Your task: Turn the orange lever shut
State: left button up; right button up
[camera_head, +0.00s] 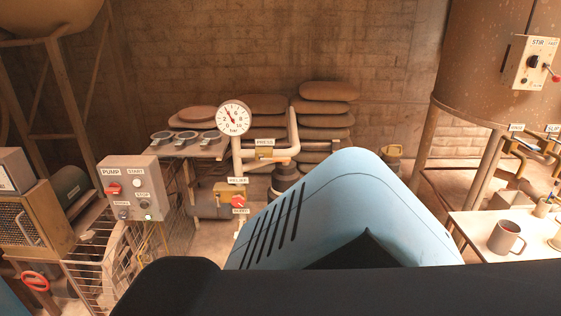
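An orange lever (272,160) appears to lie roughly level on the pipe valve under the PRESS label (264,143), in the middle of the head view. It is small, so its exact setting is hard to tell. A yellow valve body (264,152) sits just above it. Neither of my grippers shows in the head view. A large light blue and black part, apparently my own arm, fills the lower middle and hides what is behind it.
A round gauge (233,118) tops the pipe. Below it is a RELIEF valve (229,190) with a red knob. A grey PUMP box (133,188) stands left. A brown tank (485,60) and a white table (478,228) with a mug (506,237) stand right.

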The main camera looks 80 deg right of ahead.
aim_at(275, 159)
jog(key=i+j+z, duration=0.1)
jog(key=z, duration=2.55)
jog(key=j, duration=0.1)
